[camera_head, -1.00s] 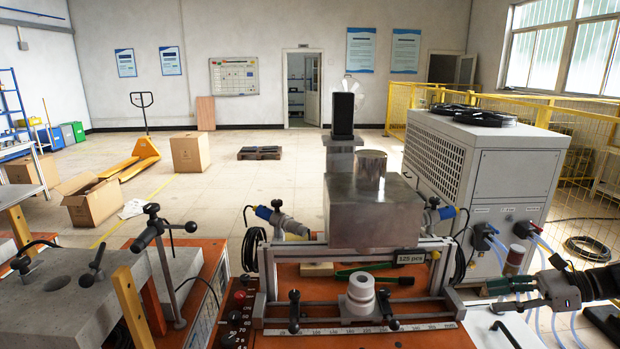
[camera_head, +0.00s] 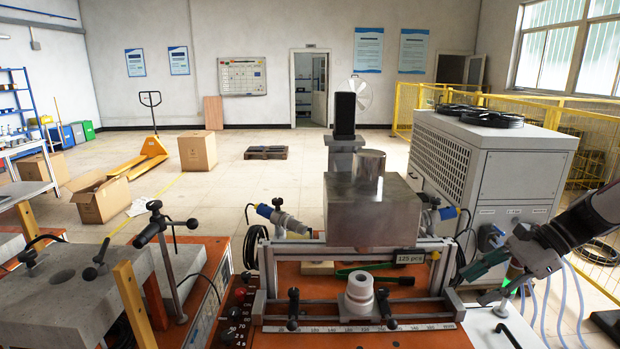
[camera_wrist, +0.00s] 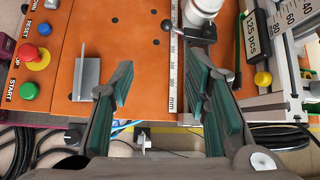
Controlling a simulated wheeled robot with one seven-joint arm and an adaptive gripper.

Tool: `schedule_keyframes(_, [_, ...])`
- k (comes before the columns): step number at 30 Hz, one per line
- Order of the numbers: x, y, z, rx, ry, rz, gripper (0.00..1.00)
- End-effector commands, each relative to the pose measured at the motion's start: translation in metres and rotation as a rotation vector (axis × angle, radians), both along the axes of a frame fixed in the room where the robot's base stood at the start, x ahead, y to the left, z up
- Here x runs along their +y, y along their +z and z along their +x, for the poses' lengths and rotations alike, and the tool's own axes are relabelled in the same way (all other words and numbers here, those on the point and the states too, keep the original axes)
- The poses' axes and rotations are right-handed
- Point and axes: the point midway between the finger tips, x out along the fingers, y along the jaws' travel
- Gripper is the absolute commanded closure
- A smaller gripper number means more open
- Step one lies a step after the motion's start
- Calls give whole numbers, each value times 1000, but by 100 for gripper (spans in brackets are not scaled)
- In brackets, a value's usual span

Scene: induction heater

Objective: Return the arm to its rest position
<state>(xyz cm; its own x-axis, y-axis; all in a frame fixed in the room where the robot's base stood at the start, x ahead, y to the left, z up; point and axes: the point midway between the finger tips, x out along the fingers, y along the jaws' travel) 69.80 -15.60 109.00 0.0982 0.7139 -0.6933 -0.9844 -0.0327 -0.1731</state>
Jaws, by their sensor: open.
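My gripper (camera_head: 497,276) is at the right of the head view, beside the right end of the orange-topped bench. Its forearm rises to the right, and the fingers point down and to the left. In the wrist view my gripper (camera_wrist: 165,98) shows two green-padded fingers spread wide apart. Nothing is between the pads. The orange bench top and a small grey angled metal plate (camera_wrist: 88,78) show beyond the fingers.
The heater bench (camera_head: 310,272) carries a metal block (camera_head: 365,212), a white ring-shaped piece (camera_head: 360,290) and a ruler rail. A grey chiller cabinet (camera_head: 515,180) with blue hoses stands behind my gripper. START and RESET buttons (camera_wrist: 30,53) are at the wrist view's left.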

Motion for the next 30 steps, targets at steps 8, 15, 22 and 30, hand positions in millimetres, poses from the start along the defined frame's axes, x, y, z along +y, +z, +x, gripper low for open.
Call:
schedule_keyframes(8, [69,55,-44,-142,313,-308,57])
schedule_keyframes(15, [110,91,-95,-293,572,-540,57])
schedule_keyframes(22, [136,114,-149,-462,809,-737,57])
schedule_keyframes(30, [151,125,-208,-682,1066,-933,57])
